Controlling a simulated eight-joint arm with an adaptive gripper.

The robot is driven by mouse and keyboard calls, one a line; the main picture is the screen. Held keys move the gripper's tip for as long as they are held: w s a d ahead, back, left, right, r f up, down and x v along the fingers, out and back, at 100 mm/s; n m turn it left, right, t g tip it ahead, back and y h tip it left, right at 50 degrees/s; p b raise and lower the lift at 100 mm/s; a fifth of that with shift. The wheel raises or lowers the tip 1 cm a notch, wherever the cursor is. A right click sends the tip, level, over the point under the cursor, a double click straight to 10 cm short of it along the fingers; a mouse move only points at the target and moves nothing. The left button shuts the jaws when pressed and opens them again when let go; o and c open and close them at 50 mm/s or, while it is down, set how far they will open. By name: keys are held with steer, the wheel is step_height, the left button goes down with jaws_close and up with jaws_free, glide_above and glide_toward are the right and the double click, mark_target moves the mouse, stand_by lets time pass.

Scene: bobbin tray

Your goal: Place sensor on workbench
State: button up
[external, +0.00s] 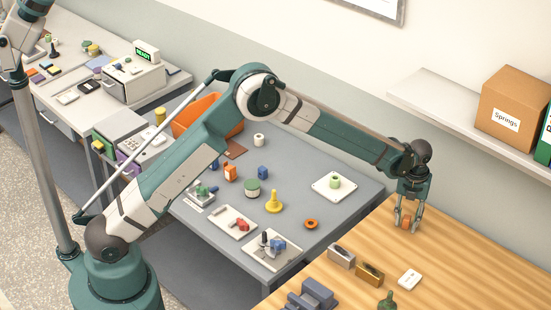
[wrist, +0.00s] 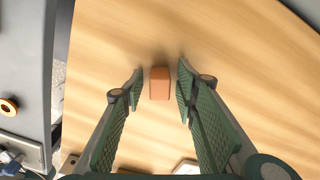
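A small orange-brown block (wrist: 160,88), which may be the sensor, is over the wooden workbench (external: 470,262). It seems to rest on the wood. My gripper (external: 406,226) points down over the workbench's far left part, with its fingers on both sides of the block. In the wrist view, a strip of wood shows between the block and each fingertip, so my gripper is open and not touching it. The block also shows between the fingers in the external view (external: 405,221). No label on it can be read.
A metal block (external: 341,256), a brass-brown block (external: 370,274), a white tile (external: 410,279) and a green item (external: 387,299) stand nearer on the workbench. The grey table (external: 340,215) to the left holds several parts. A shelf (external: 430,107) with a Springs box (external: 512,105) hangs behind.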

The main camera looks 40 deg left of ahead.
mark_target(407, 217)
steer(key=shift+r, duration=0.15)
steer(key=shift+r, duration=3.8)
